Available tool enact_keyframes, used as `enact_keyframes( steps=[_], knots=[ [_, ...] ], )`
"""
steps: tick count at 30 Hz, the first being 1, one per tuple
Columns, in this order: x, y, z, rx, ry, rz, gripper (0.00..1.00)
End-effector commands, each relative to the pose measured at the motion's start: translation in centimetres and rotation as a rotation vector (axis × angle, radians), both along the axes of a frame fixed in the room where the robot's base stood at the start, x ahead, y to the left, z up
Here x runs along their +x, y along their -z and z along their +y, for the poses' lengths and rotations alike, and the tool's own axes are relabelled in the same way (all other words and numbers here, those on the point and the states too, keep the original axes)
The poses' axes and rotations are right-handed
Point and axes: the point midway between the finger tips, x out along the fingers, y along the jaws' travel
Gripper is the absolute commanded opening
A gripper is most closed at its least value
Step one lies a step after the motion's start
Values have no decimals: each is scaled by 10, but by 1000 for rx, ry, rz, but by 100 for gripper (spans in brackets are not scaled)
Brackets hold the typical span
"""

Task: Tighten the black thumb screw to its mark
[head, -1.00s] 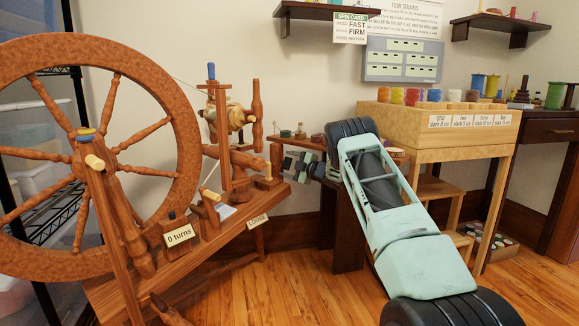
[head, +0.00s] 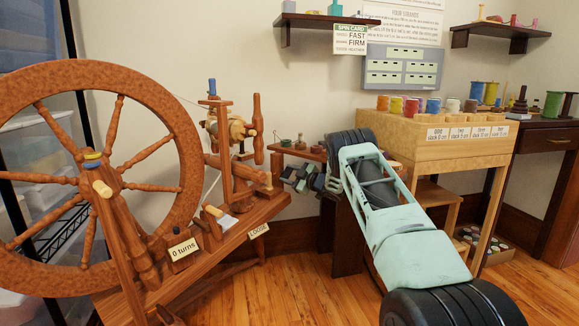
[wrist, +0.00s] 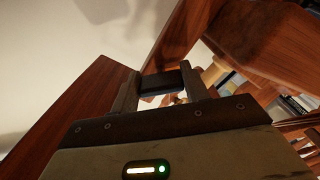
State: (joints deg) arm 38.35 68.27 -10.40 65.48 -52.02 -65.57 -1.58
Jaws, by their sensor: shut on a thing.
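In the wrist view, my gripper (wrist: 160,74) has its two fingers on either side of a small black piece (wrist: 162,86), which I take for the black thumb screw. The fingers are closed on it. Its mark and its far side are hidden. In the head view, my gripper (head: 292,178) is small and tilted, just right of the spinning wheel's right end. The thumb screw cannot be told apart from the dark fingers there. A "LOOSE" label (head: 257,231) hangs on the wheel's bench (head: 190,277), below and left of my gripper.
The big spoked wheel (head: 188,180) fills the left. A "0 turns" sign (head: 182,250) stands on the bench. A small shelf (head: 285,151) with pots is close behind my gripper. A wooden cabinet (head: 430,120) with spools is on the right. Open floor (head: 310,285) lies in front.

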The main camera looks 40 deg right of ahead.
Motion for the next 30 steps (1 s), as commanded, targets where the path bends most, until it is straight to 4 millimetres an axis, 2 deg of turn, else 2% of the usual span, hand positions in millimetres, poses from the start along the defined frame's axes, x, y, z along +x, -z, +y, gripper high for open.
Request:
enact_keyframes(
  steps=[2, 18, 30],
  knots=[
    [-1, -5, 0, 75, 1, 10, 23],
    [-1, 1, 2, 549, 1, 46, 23],
    [-1, 3, 3, 732, 1, 60, 23]
  ],
)
